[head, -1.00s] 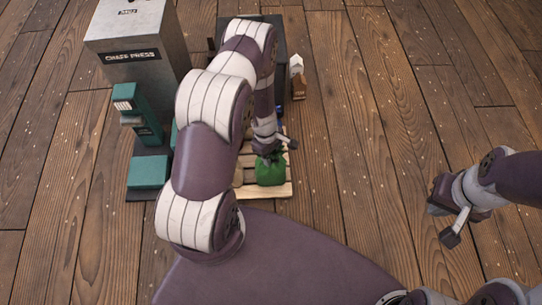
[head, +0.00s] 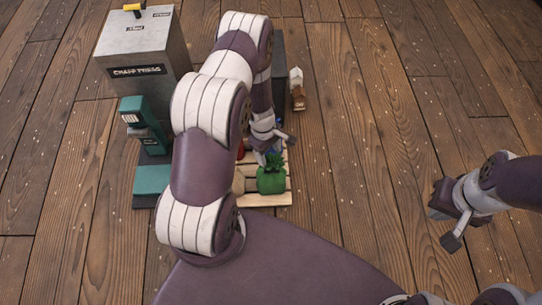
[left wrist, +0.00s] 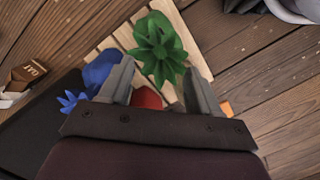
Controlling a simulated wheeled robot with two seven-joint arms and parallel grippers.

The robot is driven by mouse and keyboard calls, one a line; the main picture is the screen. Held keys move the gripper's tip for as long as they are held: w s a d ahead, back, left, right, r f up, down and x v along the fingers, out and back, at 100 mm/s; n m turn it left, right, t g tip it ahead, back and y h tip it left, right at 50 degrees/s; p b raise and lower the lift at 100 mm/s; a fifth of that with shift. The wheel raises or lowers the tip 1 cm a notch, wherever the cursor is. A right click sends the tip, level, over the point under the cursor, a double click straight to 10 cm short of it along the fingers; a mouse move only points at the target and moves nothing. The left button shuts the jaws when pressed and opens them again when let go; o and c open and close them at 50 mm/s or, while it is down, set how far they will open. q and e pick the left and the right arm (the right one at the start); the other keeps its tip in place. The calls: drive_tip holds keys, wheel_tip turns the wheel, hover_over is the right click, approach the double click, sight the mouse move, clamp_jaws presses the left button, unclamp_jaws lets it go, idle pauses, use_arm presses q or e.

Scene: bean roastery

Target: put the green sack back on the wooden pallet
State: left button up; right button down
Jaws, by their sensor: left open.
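The green sack (head: 271,181) stands upright on the near right part of the wooden pallet (head: 262,200), its leafy tied top showing. In the left wrist view the green sack (left wrist: 158,48) lies just beyond my fingertips, over the pallet slats (left wrist: 125,37). My left gripper (head: 273,142) is open above and just behind the sack's top; it also shows in the left wrist view (left wrist: 160,80), with nothing clamped between its fingers. My right gripper (head: 447,222) is open and empty, far to the right over bare floor.
A blue sack (left wrist: 97,72) and a partly hidden red one (left wrist: 147,98) are close to my left fingers. A tan sack (head: 248,183) stands left of the green one. The grey chaff press (head: 140,55) and teal machine (head: 145,130) stand left. The floor right is clear.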

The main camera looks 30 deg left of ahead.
use_arm(q)
wheel_tip(320, 180, up, 17)
drive_tip(key=d+m+p, duration=0.2)
drive_tip(key=d+m, duration=0.1)
drive_tip(key=m, duration=0.3)
drive_tip(key=s+d+r+m+t+y, duration=0.1)
drive_tip(key=s+d+r+m, duration=0.2)
drive_tip(key=s+r+m, duration=0.6)
wheel_tip(320, 180, up, 4)
drive_tip(key=shift+s+d+r+m+t+y+b, duration=0.15)
drive_tip(key=shift+m+t+y+b, duration=0.15)
drive_tip(key=shift+m+t+y, duration=0.1)
use_arm(e)
wheel_tip(320, 180, up, 2)
drive_tip(key=shift+r, duration=0.2)
